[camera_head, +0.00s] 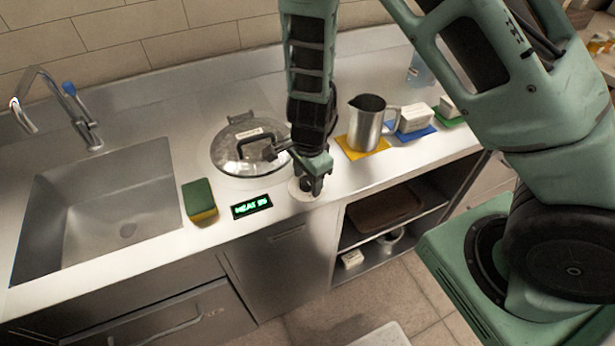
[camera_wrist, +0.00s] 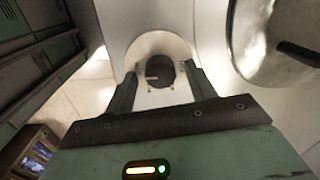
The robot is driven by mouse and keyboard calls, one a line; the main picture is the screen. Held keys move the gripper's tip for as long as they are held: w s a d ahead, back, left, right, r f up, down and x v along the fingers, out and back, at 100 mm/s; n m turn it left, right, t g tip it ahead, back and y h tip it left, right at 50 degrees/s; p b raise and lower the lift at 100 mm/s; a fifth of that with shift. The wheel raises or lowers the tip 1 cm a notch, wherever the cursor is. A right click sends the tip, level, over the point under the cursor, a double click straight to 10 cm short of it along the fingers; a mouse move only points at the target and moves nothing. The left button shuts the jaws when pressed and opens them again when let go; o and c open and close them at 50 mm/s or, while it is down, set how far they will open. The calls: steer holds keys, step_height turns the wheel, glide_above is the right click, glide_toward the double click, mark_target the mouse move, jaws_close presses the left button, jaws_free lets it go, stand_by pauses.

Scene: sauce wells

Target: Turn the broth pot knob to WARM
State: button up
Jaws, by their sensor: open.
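The broth pot (camera_head: 240,150) is set in the counter under a clear lid with a dark handle. Part of its lid also shows at the right of the wrist view (camera_wrist: 270,45). A green-lit display (camera_head: 251,206) in front of the pot seems to read "HEAT" with a number. The dark round knob (camera_wrist: 160,72) stands on a pale round plate; the plate's edge shows in the head view (camera_head: 300,194), with the knob mostly hidden by my gripper. My gripper (camera_head: 313,184) is open, pointing down over the knob. In the wrist view its fingertips (camera_wrist: 161,78) lie either side of the knob; contact cannot be told.
A green and yellow sponge (camera_head: 199,200) lies left of the display, beside the sink (camera_head: 100,215). A metal pitcher (camera_head: 367,124) on a yellow mat (camera_head: 357,152) and a white block (camera_head: 414,118) on a blue mat stand to the right.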

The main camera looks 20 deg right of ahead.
steer(key=c, duration=1)
steer(key=shift+o, duration=0.2)
steer(key=shift+n, duration=0.3)
steer(key=n+b, duration=0.1)
steer(key=n, duration=0.4)
steer(key=n+b, duration=0.1)
steer(key=n, duration=0.5)
steer(key=shift+w, duration=0.1)
steer(key=shift+r, duration=0.1)
steer(key=o, duration=1)
steer(key=shift+c, duration=0.2)
